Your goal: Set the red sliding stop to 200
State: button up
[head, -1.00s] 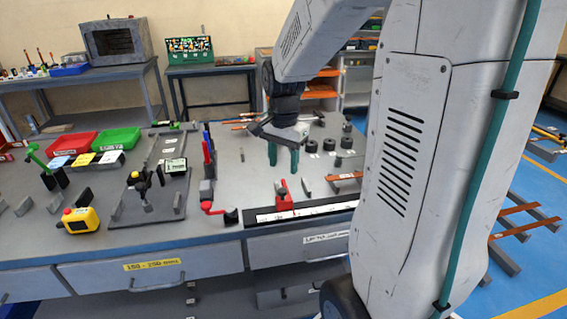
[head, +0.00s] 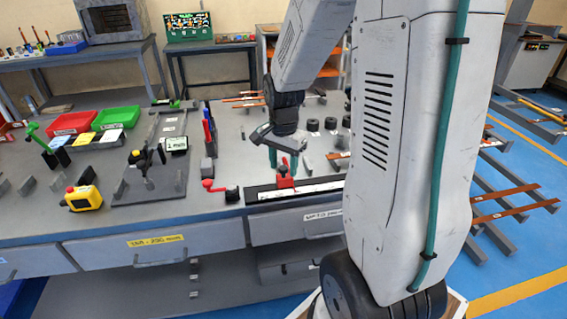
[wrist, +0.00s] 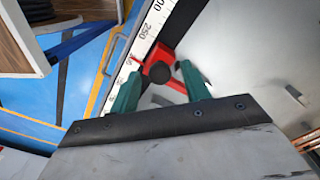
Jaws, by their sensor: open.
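The red sliding stop (head: 284,181) sits on the white ruler strip (head: 300,189) along the bench's front edge. In the wrist view the red stop (wrist: 160,68) with its dark round knob lies just past and between my green fingertips. The stop's exact reading cannot be made out. My gripper (head: 284,168) is open above the stop, one finger on each side; it also shows in the wrist view (wrist: 157,72). Contact cannot be told.
A red-handled clamp (head: 220,189) stands just left of the ruler. Black round parts (head: 312,125) stand behind on the bench. A yellow box with a red button (head: 83,198) and a bender fixture (head: 150,185) are further left.

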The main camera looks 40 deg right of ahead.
aim_at(285, 167)
jog(key=shift+c, duration=0.4)
grip_shut()
jog(key=shift+s+d, duration=0.1)
jog(key=shift+d, duration=0.15)
jog(key=shift+o, duration=0.4)
grip_release()
jog(key=shift+r, duration=0.1)
notch_tip(285, 167, up, 8)
jog(key=shift+f, duration=0.15)
